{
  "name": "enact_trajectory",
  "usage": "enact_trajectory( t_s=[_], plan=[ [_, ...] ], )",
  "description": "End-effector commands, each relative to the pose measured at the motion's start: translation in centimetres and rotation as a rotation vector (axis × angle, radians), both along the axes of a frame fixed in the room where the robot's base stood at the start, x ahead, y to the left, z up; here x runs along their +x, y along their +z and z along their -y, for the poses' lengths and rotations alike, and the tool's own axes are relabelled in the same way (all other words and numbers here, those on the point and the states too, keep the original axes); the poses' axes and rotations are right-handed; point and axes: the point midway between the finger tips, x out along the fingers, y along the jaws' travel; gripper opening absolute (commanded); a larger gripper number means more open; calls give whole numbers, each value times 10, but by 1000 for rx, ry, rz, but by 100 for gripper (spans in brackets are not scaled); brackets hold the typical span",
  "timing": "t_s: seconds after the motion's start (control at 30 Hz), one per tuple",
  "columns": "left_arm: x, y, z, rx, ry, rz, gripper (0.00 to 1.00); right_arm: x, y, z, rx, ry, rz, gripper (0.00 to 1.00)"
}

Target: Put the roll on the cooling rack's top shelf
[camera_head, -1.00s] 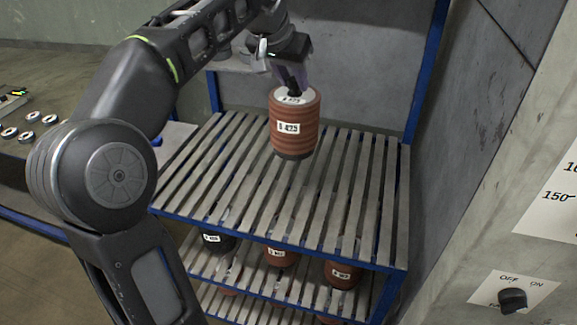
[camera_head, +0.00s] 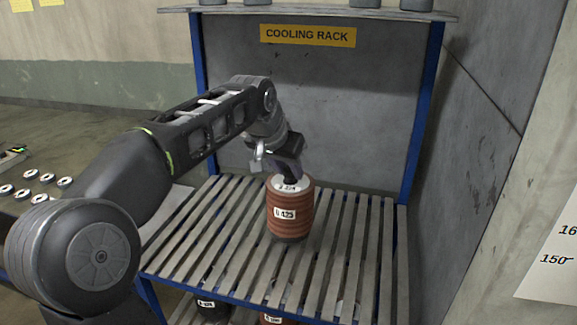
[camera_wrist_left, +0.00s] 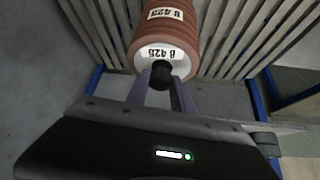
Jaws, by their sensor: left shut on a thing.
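The roll (camera_head: 290,212) is a reddish-brown ribbed cylinder with a white label reading about "B 425" and a dark base. It is upright at the slatted top shelf (camera_head: 350,255) of the cooling rack, and its base appears to meet the slats. My left gripper (camera_head: 287,178) is above it, shut on the dark knob at its top. In the left wrist view the roll (camera_wrist_left: 166,40) shows beyond the fingers (camera_wrist_left: 160,85), which close on the dark knob. My right gripper is not in view.
A yellow "COOLING RACK" sign (camera_head: 308,35) hangs on the back wall under an upper ledge (camera_head: 330,13) bearing grey cylinders. Other rolls (camera_head: 212,308) sit on the shelf below. Blue posts (camera_head: 424,110) flank the shelf. The slats around the roll are clear.

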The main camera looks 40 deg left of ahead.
Motion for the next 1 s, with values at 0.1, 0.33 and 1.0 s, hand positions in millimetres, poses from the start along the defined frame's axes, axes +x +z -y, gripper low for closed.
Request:
enact_trajectory(
  t_s=[0.1,0.33,1.0],
  plan=[
    [1,-3,0,0,-1,8,0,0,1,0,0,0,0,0],
    [1,-30,0,0,-1,7,0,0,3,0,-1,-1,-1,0],
    [0,-44,0,0,0,-1,43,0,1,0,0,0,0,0]
  ],
)
